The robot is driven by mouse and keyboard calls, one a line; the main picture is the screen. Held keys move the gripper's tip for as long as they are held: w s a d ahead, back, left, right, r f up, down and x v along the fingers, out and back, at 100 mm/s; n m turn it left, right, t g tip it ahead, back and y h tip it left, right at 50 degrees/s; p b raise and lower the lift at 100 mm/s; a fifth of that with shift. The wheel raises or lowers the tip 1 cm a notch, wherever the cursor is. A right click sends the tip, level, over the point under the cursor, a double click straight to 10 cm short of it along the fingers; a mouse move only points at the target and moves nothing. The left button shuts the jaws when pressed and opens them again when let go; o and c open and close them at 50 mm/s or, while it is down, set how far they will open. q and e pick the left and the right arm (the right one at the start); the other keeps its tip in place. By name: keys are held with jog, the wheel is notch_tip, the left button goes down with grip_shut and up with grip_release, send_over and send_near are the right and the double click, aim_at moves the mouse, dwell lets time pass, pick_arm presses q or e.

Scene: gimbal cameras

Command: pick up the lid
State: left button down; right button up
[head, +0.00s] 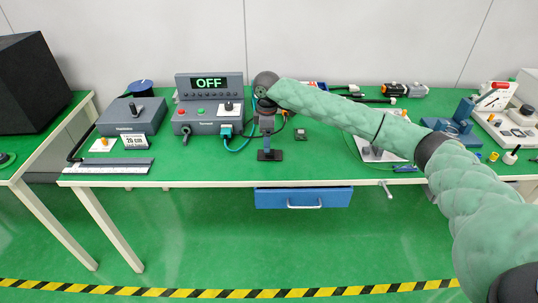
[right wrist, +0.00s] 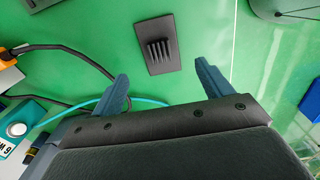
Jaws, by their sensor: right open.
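The lid (head: 270,156) appears to be a small dark rectangular plate lying on the green bench near its front edge. In the right wrist view the lid (right wrist: 167,63) shows an upright ribbed part on top. Nothing else in view looks more like a lid. My right gripper (head: 266,137) points down just above it, partly covering it in the head view. In the right wrist view the gripper (right wrist: 163,72) is open and empty, its blue-grey fingers apart, with the plate between and slightly beyond the tips. I cannot tell the exact height gap. My left gripper is not in view.
A control box with an OFF display (head: 209,103) and a teal cable (head: 238,148) are left of the gripper. A blue drawer (head: 303,198) hangs below the front edge. Clear bench surrounds the plate.

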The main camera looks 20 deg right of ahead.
aim_at(270, 154)
notch_tip(270, 154, down, 4)
jog(key=shift+s+d+f+p, duration=0.1)
jog(key=shift+s+p, duration=0.05)
jog(key=shift+p, duration=0.45)
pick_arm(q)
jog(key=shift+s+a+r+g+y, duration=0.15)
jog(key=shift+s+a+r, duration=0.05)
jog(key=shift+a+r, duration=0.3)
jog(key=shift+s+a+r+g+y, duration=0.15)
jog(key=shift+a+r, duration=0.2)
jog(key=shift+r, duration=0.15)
pick_arm(e)
jog(key=shift+f, duration=0.7)
jog(key=shift+c, duration=0.2)
jog(key=c, duration=1)
